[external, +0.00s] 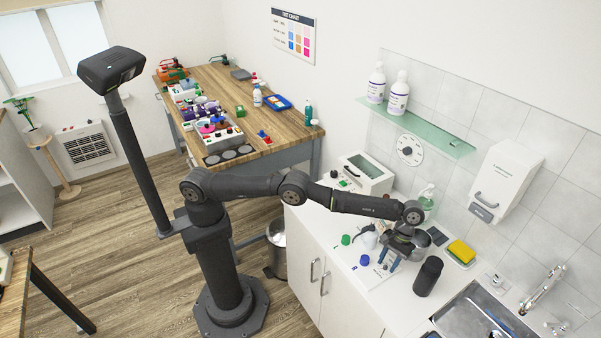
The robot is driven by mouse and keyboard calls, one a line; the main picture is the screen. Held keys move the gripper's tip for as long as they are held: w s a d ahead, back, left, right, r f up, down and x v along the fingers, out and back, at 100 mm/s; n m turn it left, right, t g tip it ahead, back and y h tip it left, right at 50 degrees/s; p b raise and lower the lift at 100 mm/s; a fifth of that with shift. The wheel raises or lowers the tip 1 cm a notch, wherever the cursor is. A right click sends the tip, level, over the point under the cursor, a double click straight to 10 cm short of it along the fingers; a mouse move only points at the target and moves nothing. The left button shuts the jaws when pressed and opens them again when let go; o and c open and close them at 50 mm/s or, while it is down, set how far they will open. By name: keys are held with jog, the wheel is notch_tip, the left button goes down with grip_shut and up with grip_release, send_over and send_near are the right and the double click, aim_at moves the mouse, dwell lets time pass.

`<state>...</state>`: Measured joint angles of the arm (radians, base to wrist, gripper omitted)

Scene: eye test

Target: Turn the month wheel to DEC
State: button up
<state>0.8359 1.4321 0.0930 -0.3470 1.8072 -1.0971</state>
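A round white dial (410,150) with a dark centre is on the tiled wall, below the glass shelf. Its markings are too small to read, and I cannot tell whether it is the month wheel. My gripper (387,262) points down low over the white counter (402,310), to the left of a black cylinder. Blue parts show at its end; I cannot tell whether they are its fingers or something between them. The gripper is apart from the dial, below it in the picture. Whether it is open or shut is too small to tell.
The black cylinder (428,277), a blue cap (365,260), a green cap (346,240) and a yellow sponge (461,251) are near my gripper. A sink (478,312) lies to the right. The glass shelf (425,131) carries two white bottles. A white dispenser (507,178) hangs right of the dial.

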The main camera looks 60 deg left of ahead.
jog(key=shift+n, duration=0.4)
jog(key=n+h, duration=0.1)
jog(key=n, duration=0.1)
jog(key=n+t, duration=0.1)
jog(key=n, duration=0.1)
jog(key=shift+s+a+h, duration=0.15)
jog(key=shift+a+h, duration=0.05)
jog(key=shift+h, duration=0.2)
jog(key=n+t+h, duration=0.1)
jog(key=n, duration=0.4)
jog(key=shift+s+a, duration=0.1)
jog(key=shift+s, duration=0.05)
jog(key=n, duration=0.2)
jog(key=n+t, duration=0.1)
jog(key=shift+s+n+t+h, duration=0.15)
jog(key=shift+n+t+h, duration=0.15)
jog(key=shift+n, duration=0.1)
jog(key=n, duration=0.1)
jog(key=n+t, duration=0.1)
jog(key=n, duration=0.1)
jog(key=n+t, duration=0.1)
jog(key=shift+s+n, duration=0.25)
jog(key=shift+n, duration=0.05)
jog(key=shift+a+r+n, duration=0.1)
jog(key=shift+r+n, duration=0.2)
jog(key=shift+r, duration=0.05)
jog(key=v, duration=1.6)
jog(key=shift+a+r, duration=0.15)
jog(key=shift+r, duration=0.2)
